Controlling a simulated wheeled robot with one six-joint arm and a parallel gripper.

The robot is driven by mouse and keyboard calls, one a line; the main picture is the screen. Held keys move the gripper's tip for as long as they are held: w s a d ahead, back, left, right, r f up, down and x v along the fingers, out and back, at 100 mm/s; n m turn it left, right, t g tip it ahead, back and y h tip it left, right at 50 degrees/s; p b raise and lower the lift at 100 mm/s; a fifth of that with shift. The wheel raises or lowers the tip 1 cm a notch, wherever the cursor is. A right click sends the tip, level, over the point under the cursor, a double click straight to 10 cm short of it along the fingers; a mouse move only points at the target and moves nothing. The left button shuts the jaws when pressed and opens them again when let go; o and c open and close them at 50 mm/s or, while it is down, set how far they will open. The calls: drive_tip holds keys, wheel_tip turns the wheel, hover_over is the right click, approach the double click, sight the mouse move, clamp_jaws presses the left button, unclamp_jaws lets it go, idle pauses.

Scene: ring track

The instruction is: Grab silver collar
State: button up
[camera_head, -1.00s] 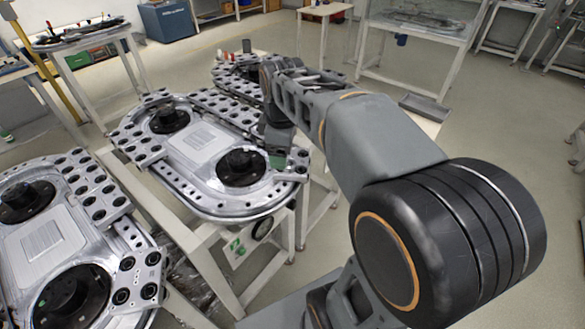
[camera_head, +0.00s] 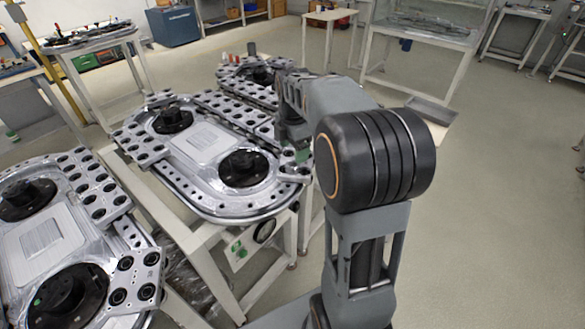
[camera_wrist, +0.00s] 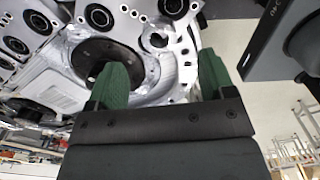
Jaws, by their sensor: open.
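My gripper (camera_wrist: 160,70) is open, its two green fingers apart with nothing held between them. In the head view, the green fingertips (camera_head: 301,155) hang over the right end of the middle ring track (camera_head: 262,205). In the wrist view, a pale metal ring shape (camera_wrist: 148,38) lies beyond the fingers on the track, near its perforated plates. It may be the silver collar, but I cannot tell for sure. The left finger overlaps the black round hub (camera_wrist: 92,57) in the picture. In the head view, no collar can be made out; my arm and gripper cover part of that track end.
Another ring track (camera_head: 60,235) stands at the lower left, and a third (camera_head: 240,72) behind the middle one. A dark panel (camera_wrist: 285,62) is at the right of the wrist view. Open floor (camera_head: 490,190) lies to the right.

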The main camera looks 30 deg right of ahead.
sight(293, 165)
drive_tip(key=shift+f, duration=2.9)
drive_tip(key=shift+c, duration=0.2)
drive_tip(key=c, duration=1.1)
drive_tip(key=shift+r, duration=0.1)
drive_tip(key=shift+c, duration=0.2)
